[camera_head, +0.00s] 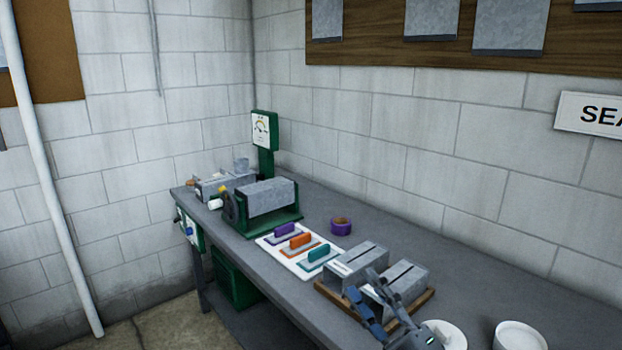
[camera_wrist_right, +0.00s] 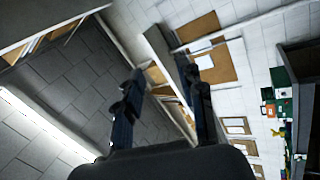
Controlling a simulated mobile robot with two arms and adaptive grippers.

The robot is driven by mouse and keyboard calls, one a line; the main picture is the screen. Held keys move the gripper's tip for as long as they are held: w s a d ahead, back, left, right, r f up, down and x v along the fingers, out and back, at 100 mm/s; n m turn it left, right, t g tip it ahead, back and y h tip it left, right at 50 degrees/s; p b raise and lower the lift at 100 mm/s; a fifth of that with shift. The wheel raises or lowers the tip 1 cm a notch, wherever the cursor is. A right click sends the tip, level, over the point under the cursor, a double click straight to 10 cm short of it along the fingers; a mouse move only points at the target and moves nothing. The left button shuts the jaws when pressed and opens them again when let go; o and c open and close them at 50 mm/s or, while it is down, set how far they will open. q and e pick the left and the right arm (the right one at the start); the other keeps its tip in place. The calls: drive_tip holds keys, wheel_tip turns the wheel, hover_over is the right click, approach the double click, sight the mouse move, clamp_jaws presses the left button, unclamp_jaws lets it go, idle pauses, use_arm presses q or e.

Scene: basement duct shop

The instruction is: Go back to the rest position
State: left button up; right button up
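One duct piece (camera_head: 357,262) shows clearly; the other (camera_head: 408,279) is partly hidden by the gripper. My left gripper is not in view.
The grey workbench (camera_head: 480,265) runs along the block wall. The bench's right rear is clear.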

drive_tip(key=d+f+m+t+h, duration=0.1)
drive_tip(key=d+f+m+h, duration=0.6)
drive_tip(key=m+h, duration=0.35)
drive_tip(key=s+d+f+m+g+h, duration=0.2)
drive_tip(key=s+d+f+m+g, duration=0.15)
drive_tip(key=f, duration=0.35)
drive_tip(key=s+d+f+m+g+h, duration=0.2)
drive_tip(key=s+d+f+m+g, duration=0.15)
drive_tip(key=f, duration=0.45)
drive_tip(key=s+a+f+m+g+y, duration=0.1)
drive_tip(key=s+f+g, duration=0.4)
drive_tip(key=s, duration=0.5)
drive_tip(key=s+a+f+m+g+y, duration=0.15)
drive_tip(key=s+f+g, duration=0.3)
drive_tip(key=s, duration=0.45)
wheel_tip(320, 180, down, 28)
drive_tip(key=s+g+h, duration=0.1)
drive_tip(key=s, duration=0.2)
drive_tip(key=s+d+f+g, duration=0.1)
drive_tip(key=s+d+f, duration=0.2)
drive_tip(key=s+f, duration=1.2)
drive_tip(key=shift+s+n, duration=0.3)
